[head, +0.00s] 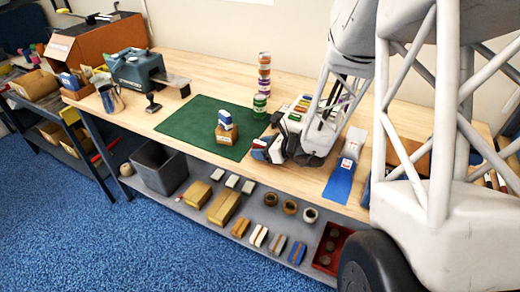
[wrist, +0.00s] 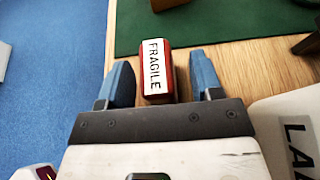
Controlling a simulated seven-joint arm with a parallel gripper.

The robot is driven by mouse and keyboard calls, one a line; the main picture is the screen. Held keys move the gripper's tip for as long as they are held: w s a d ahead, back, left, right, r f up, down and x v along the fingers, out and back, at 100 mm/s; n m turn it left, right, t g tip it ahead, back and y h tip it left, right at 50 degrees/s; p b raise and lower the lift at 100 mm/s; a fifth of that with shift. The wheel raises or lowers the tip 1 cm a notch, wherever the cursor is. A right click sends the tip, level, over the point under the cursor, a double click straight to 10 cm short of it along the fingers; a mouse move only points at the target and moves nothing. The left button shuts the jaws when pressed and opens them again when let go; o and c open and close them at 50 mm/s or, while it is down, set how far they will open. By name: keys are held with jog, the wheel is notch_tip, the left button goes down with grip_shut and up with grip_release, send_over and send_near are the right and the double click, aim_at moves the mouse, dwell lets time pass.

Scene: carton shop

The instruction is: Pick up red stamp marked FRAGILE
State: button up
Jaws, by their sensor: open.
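The red stamp (wrist: 155,72) has a white top label reading FRAGILE and sits at the table's front edge in the wrist view. My gripper (wrist: 163,78) is open, with one blue finger on each side of the stamp. A gap shows between the stamp and the right finger; the left finger is closer to it, also apart. In the head view my gripper (head: 268,148) is low over the table by the right edge of the green mat. I cannot clearly make out the red stamp in the head view.
The green mat (head: 185,125) bears a small brown carton (head: 226,136) with a blue and white item on top. A stack of tape rolls (head: 264,72) stands behind. A white label-marked thing (wrist: 285,125) lies close at the right in the wrist view. Left mat area is clear.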

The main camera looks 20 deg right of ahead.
aim_at(260, 143)
jog(key=shift+w+a+f, duration=0.1)
jog(key=shift+w+a, duration=0.1)
dwell(0.5)
jog(key=c, duration=1)
jog(key=shift+r, duration=5)
